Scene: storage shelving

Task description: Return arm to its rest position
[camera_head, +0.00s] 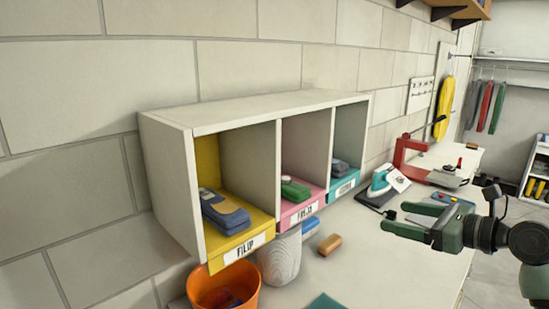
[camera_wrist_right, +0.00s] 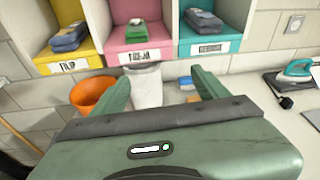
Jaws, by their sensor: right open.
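My right gripper (camera_head: 416,223) comes in from the right in the head view, over the bench. Its green fingers are apart with nothing between them. In the right wrist view the open gripper (camera_wrist_right: 162,92) points toward the shelf. My left gripper is not in view. The white shelf (camera_head: 270,108) has three compartments: yellow with a blue-grey item (camera_head: 224,212), pink with a green item (camera_head: 295,190), and teal with a dark grey item (camera_head: 340,168). The right gripper is in front of the shelf and apart from it.
An orange bucket (camera_head: 224,287) and a grey cylindrical container (camera_head: 280,258) stand below the shelf. A brown block (camera_head: 329,244) lies on the bench. An iron (camera_head: 381,180) and a red machine (camera_head: 411,157) are farther back. The bench front (camera_head: 400,275) is mostly clear.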

